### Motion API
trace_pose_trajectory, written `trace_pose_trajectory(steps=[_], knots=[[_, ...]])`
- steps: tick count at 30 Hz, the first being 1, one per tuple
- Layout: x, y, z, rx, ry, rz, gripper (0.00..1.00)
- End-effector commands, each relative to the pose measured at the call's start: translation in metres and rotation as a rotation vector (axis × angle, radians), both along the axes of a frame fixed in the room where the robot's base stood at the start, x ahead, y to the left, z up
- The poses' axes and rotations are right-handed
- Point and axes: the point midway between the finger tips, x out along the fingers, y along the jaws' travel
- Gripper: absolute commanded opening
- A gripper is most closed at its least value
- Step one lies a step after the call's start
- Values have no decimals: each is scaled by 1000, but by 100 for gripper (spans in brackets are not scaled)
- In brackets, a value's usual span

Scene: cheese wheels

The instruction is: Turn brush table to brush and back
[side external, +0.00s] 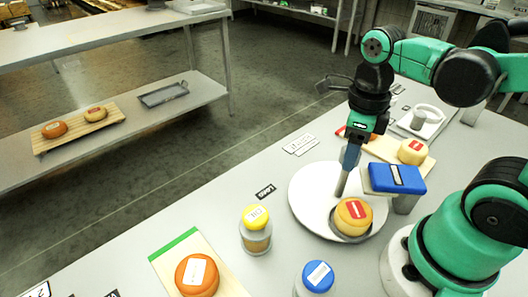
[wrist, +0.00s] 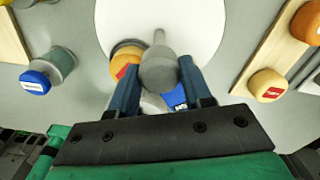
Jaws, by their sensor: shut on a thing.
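The brush table is a round white disc (side external: 305,194) on the worktop; its white surface also fills the top middle of the wrist view (wrist: 195,25). A grey upright post (side external: 341,184) stands on it. My gripper (side external: 349,158) is shut on the post's top, which shows between the blue fingers in the wrist view (wrist: 159,70). A yellow cheese wheel with a red label (side external: 351,213) sits on the disc in a grey holder, on the near right side. The blue brush (side external: 397,178) is on a grey stand at the disc's right edge, apart from the cheese. My fingers partly hide it in the wrist view.
A yellow-capped jar (side external: 255,230) and a blue-capped jar (side external: 317,280) stand in front of the disc. A green-edged board (side external: 180,246) holds an orange cheese (side external: 197,274). Behind are another cheese (side external: 412,151) on a board and a white device (side external: 424,118). A shelf stands at left.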

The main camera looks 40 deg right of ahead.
Motion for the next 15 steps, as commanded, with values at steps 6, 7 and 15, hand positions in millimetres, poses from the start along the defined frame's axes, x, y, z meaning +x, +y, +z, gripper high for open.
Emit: trace_pose_trajectory(steps=[6,7,15], knots=[[0,1,0,3,-2,-103,0],[0,1,0,3,-2,-118,0],[0,1,0,3,-2,-221,0]])
